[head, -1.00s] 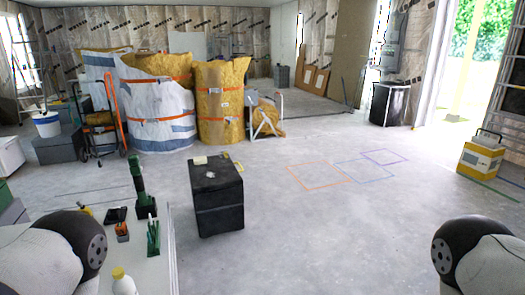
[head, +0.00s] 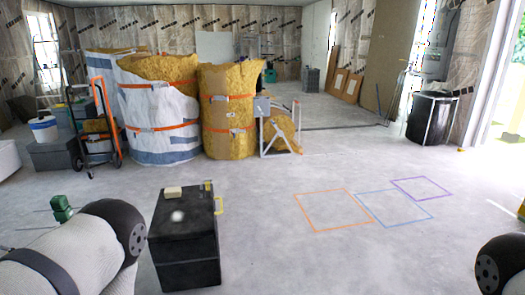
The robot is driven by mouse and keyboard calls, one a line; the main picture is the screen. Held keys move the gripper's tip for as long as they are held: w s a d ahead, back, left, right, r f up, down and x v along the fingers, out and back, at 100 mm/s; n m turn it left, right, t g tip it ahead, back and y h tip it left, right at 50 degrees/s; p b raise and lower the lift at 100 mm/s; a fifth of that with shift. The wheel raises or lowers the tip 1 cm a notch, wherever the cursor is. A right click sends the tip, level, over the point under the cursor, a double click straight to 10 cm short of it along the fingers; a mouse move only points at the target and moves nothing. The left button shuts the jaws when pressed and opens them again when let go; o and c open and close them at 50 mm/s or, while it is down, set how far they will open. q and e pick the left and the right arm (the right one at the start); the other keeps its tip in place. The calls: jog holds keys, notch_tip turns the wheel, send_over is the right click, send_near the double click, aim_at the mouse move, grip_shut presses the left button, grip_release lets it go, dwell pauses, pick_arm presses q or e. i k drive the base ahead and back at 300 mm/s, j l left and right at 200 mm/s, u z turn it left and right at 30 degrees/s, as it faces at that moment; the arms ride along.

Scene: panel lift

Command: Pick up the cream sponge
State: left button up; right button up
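A small cream sponge (head: 173,191) lies on top of a black box-like chest (head: 184,248) in the head view, near the chest's far left edge. A whitish patch or small item shows on the lid just in front of it; I cannot tell which. A yellow handle-like piece is at the chest's right side. My two arms show at the lower left and lower right edges. Neither gripper is in the picture, and nothing touches the sponge.
Large wrapped insulation rolls (head: 226,118) stand behind, with an orange hand truck (head: 103,125) to their left. Orange, blue and purple outlined squares (head: 334,229) mark the floor at the right. A black bin (head: 431,119) stands farther back. The floor around the chest's right is clear.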

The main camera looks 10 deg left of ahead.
aim_at(172, 192)
jog(key=i+l+u, duration=0.1)
jog(key=i, duration=0.45)
jog(key=i+l, duration=0.2)
jog(key=i, duration=0.35)
jog(key=i+l+u, duration=0.15)
jog(key=i, duration=0.35)
jog(key=i+l, duration=0.25)
jog(key=i, duration=0.3)
jog(key=i+u, duration=0.2)
jog(key=u, duration=0.2)
jog(key=i+l+u, duration=0.1)
jog(key=u, duration=0.35)
jog(key=i+l+u, duration=0.2)
jog(key=u, duration=0.2)
jog(key=i+l+u, duration=0.15)
jog(key=u, duration=0.3)
jog(key=l+u, duration=0.4)
jog(key=i+l+u, duration=0.15)
jog(key=i+u, duration=0.2)
jog(key=i+l+u, duration=0.2)
jog(key=u, duration=0.15)
jog(key=i+l+u, duration=0.35)
jog(key=k+j, duration=0.05)
